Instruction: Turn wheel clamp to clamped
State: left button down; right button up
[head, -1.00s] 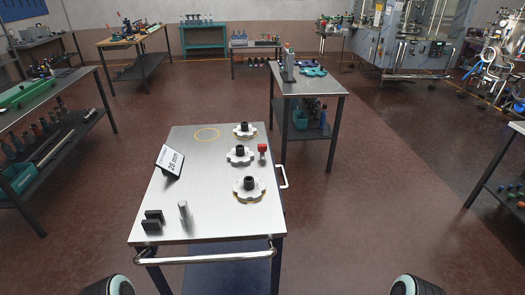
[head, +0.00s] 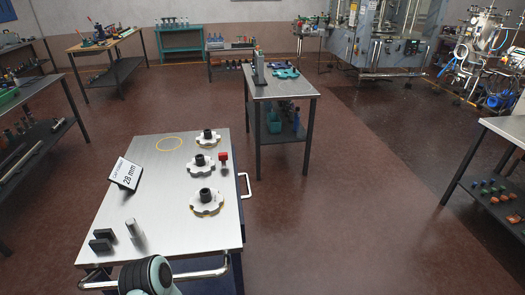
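I cannot single out a wheel clamp or read its position in the head view. Three pale scalloped wheels with black hubs stand on the steel cart top (head: 150,205): a far one (head: 208,140), a middle one (head: 200,166) and a near one (head: 206,203). A small red-topped knob (head: 223,156) stands beside the middle wheel. A large machine with clear panels (head: 385,45) stands at the back right; its small fittings are too far to make out. Neither gripper is in view. A rounded dark and pale part of my arm shows at the bottom left, in front of the cart handle.
The cart also bears a "28 mm" sign (head: 126,173), a metal pin (head: 133,229) and black blocks (head: 102,240). A narrow table (head: 285,87) stands behind it. A bench (head: 505,127) is at the right edge. Open floor (head: 350,200) lies between.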

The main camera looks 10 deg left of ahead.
aim_at(223, 156)
jog(key=i+l+z, duration=0.8)
jog(key=z, duration=0.15)
jog(key=i+u, duration=0.3)
jog(key=u, duration=0.15)
jog(key=i+l+u, duration=0.15)
jog(key=i+u, duration=0.15)
jog(key=u, duration=0.15)
jog(key=i+l+u, duration=0.25)
jog(key=u, duration=0.2)
jog(key=i+u, duration=0.15)
jog(key=u, duration=0.25)
jog(key=i+l+u, duration=0.1)
jog(key=u, duration=0.3)
jog(key=i+l+u, duration=0.15)
jog(key=u, duration=0.25)
jog(key=i+l+u, duration=0.15)
jog(key=u, duration=0.25)
